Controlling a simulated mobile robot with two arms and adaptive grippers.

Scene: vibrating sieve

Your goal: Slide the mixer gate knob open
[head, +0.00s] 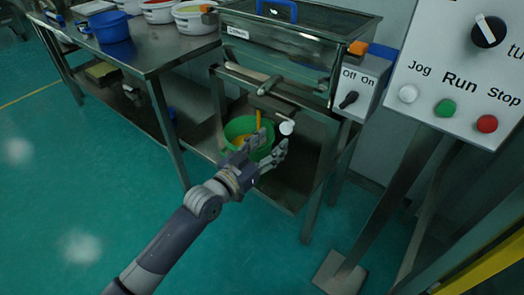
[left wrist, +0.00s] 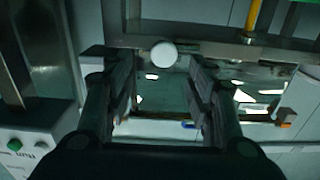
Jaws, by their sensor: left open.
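The white round gate knob (head: 286,128) sits below the front of the steel machine (head: 283,42), above the lower shelf. In the left wrist view the knob (left wrist: 163,54) shows between the two finger lines, towards their far ends. My left gripper (head: 267,147) is open and empty, just below and beside the knob in the head view. Its fingers (left wrist: 160,70) are spread apart in the left wrist view. I cannot tell whether a finger touches the knob. The gate behind it is hard to make out. My right gripper is not in view.
A green bucket (head: 240,128) stands on the lower shelf by my gripper. An Off/On switch box (head: 360,88) and a panel with Jog, Run and Stop buttons (head: 455,75) are at the right. A steel table (head: 155,50) with tubs stands left. The floor in front is clear.

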